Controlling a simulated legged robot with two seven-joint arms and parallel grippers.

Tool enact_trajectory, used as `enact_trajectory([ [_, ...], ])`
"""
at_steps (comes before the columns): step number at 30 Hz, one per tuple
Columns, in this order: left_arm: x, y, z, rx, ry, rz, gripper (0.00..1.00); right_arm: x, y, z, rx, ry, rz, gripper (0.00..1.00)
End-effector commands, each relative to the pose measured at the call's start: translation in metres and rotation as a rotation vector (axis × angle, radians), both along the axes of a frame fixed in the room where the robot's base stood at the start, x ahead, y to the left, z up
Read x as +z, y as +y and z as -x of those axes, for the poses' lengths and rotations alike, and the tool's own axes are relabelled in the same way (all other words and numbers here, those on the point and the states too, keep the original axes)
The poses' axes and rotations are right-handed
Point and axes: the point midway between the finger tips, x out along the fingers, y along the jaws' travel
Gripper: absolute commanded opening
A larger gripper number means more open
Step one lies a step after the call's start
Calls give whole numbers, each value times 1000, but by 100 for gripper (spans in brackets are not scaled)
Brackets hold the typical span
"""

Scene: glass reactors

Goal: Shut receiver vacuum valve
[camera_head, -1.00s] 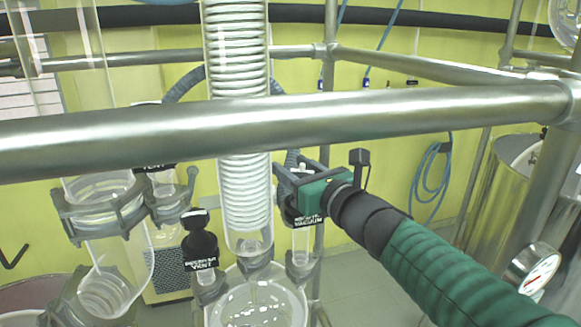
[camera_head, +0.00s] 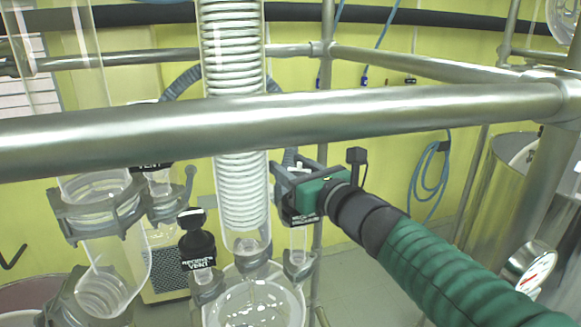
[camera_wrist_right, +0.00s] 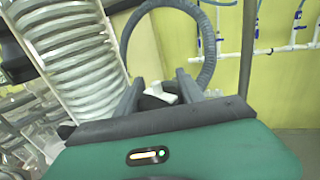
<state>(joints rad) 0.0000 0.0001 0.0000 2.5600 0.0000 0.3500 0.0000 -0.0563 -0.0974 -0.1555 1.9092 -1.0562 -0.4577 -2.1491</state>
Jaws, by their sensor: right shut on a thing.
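The receiver vacuum valve (camera_head: 301,218) has a black body with a label on a glass tube, right of the coiled condenser. Its label is turned and hard to read. My right gripper (camera_head: 281,181) reaches in from the right and is shut around the top of this valve. In the right wrist view, the two dark fingers of the gripper (camera_wrist_right: 158,88) stand on either side of the valve's black knob with a white top (camera_wrist_right: 158,93). The fingers hide part of the knob. My left gripper is not in view.
A thick steel rail (camera_head: 330,118) crosses in front of the condenser (camera_head: 240,185), above my right gripper. The black receiver vent valve (camera_head: 197,245) stands to the left. A round glass vessel (camera_head: 255,300) is below. A steel tank with a gauge (camera_head: 536,271) is at right.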

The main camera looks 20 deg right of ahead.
Motion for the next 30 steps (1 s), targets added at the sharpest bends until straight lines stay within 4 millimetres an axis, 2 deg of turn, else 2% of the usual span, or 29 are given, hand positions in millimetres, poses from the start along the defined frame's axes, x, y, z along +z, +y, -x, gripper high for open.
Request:
enact_trajectory([
  [17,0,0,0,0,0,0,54,-4,0,-1,-1,7,2,4],
  [18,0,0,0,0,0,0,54,-4,0,-1,-1,8,2,47],
  [19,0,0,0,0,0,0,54,-4,0,0,-1,6,3,51],
  [20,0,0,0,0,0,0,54,-4,0,0,-1,6,3,54],
  [30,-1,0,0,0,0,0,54,-2,0,0,0,2,2,54],
])
